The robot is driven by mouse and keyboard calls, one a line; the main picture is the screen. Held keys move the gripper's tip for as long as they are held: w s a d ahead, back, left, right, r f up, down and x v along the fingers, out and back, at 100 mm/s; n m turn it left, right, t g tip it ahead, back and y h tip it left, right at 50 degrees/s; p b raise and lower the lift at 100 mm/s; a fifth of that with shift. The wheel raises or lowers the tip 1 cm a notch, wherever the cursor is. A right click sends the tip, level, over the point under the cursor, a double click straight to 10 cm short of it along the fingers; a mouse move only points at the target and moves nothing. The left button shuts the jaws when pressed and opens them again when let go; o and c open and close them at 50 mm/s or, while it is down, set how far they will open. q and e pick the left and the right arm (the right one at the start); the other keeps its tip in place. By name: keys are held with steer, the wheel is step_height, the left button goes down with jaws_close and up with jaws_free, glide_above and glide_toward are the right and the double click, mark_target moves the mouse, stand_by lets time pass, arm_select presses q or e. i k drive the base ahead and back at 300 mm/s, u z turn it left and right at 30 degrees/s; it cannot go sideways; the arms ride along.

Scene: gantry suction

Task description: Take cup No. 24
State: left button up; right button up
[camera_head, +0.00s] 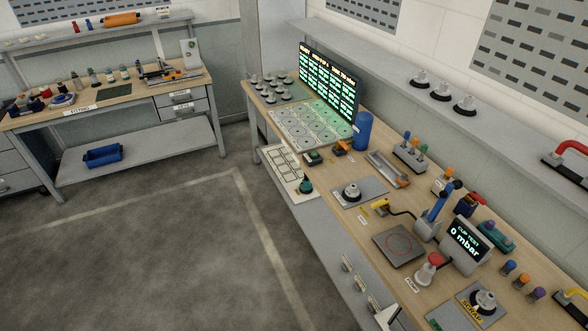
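No cup in view has a readable number, so I cannot tell which is No. 24. Several dark cups with pale tops (271,88) stand grouped at the far left end of the right-hand bench. One cup (352,190) stands on a grey plate (372,187) mid-bench. Another cup (484,301) stands on a plate marked scrap (462,309) at the near end. Three cups (440,91) stand on the wall shelf (390,62). A lit green board (327,83) with small text stands behind a grey panel of round places (312,125). Neither gripper is in view.
A display (464,240) reads "CUP TEST 0 mbar" behind a square plate with a red ring (398,243). A blue cylinder (363,131), a yellow-handled tool (380,207) and colored bottles crowd the bench (335,212). A second bench (130,92) stands left; the floor between is clear.

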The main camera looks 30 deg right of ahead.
mark_target(352, 194)
steer(key=u, duration=0.1)
steer(key=i, duration=1.85)
steer(key=z, duration=0.75)
steer(key=i, duration=0.95)
steer(key=z, duration=1.6)
steer(key=i, duration=0.65)
steer(key=z, duration=0.5)
